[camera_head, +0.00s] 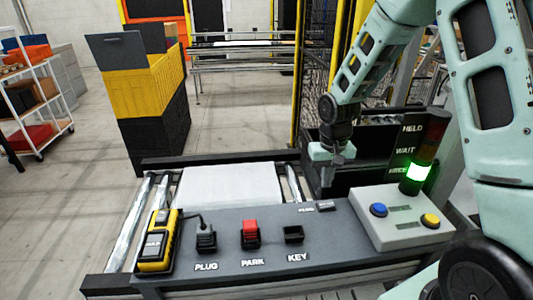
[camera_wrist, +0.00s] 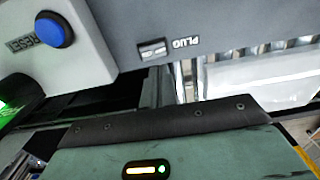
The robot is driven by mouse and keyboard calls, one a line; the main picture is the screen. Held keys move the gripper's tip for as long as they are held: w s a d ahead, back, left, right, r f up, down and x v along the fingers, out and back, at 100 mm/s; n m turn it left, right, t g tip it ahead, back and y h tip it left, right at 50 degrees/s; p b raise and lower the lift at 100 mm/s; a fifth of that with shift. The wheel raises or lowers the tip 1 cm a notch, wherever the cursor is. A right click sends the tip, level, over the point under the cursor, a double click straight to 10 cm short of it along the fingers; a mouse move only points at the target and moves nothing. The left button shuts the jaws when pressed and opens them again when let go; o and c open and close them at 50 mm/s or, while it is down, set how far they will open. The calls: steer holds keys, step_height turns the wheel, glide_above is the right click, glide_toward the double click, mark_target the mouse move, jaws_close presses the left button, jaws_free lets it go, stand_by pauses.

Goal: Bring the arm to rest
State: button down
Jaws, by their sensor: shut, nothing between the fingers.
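My arm reaches down from the upper right in the head view. My gripper (camera_head: 335,163) hangs from it beside the dark bin, behind the right part of the grey panel (camera_head: 225,222). The gripper is shut and empty, clear of the panel's sockets and buttons. The fingers are small and partly lost against the dark bin. In the wrist view, my teal gripper housing fills the bottom edge, and its fingertips cannot be made out.
The panel carries a yellow handheld device (camera_head: 157,243), a black plug (camera_head: 206,240), a red block (camera_head: 250,230) at PARK and an empty KEY socket (camera_head: 293,234). A button box (camera_head: 400,217) has blue and yellow buttons. The signal tower (camera_head: 417,172) glows green. Yellow-black crates (camera_head: 150,90) stand behind.

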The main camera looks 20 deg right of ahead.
steer(key=shift+a, duration=0.1)
steer(key=s+a+r+n+b, duration=0.1)
steer(key=s+a+n+b, duration=0.3)
steer(key=a, duration=0.5)
steer(key=s+a+r+n+b, duration=0.1)
steer(key=s+a+n+b, duration=0.1)
steer(key=s+a, duration=0.45)
steer(key=s+a+n+b, duration=0.1)
steer(key=s+a+n, duration=0.1)
steer(key=s+a, duration=0.2)
steer(key=s+a+n+b, duration=0.2)
steer(key=s+a+n, duration=0.1)
steer(key=s, duration=0.6)
steer(key=shift+s+a+r+y, duration=0.3)
steer(key=shift+s+a, duration=0.1)
steer(key=shift+a, duration=0.5)
